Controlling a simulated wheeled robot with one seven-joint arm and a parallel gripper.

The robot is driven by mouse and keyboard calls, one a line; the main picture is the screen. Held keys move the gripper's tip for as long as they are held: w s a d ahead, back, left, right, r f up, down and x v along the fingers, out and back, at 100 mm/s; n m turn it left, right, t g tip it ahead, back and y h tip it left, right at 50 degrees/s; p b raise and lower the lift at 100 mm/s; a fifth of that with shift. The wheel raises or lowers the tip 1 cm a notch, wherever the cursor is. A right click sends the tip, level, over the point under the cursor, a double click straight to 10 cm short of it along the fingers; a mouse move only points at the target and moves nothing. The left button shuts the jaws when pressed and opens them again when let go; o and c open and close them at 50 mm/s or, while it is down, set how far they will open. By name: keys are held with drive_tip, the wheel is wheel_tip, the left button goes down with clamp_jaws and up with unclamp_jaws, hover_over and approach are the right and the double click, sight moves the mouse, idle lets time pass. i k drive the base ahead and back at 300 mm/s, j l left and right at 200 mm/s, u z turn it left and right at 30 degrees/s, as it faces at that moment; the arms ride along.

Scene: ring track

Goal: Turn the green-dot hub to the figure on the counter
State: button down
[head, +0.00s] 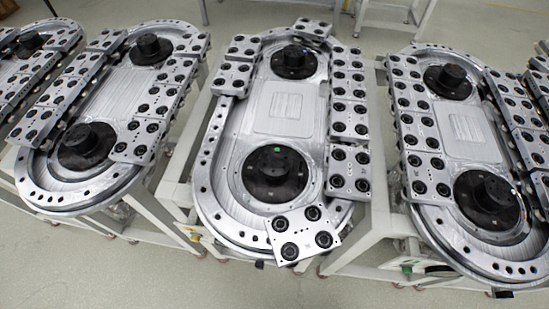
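A second black hub (293,62) without a visible green dot is at the far end of the same track. I cannot make out a counter or any figure on it. My gripper is not in view, and nothing visible touches the green-dot hub.
Silver carriage plates with black rollers line the middle track; one plate (302,233) sits at its near edge, close to the hub. Similar tracks stand on the left (60,190) and right (450,228). Grey floor (130,270) is open in front.

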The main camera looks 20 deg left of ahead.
sight(276, 164)
drive_tip(key=u, duration=1.05)
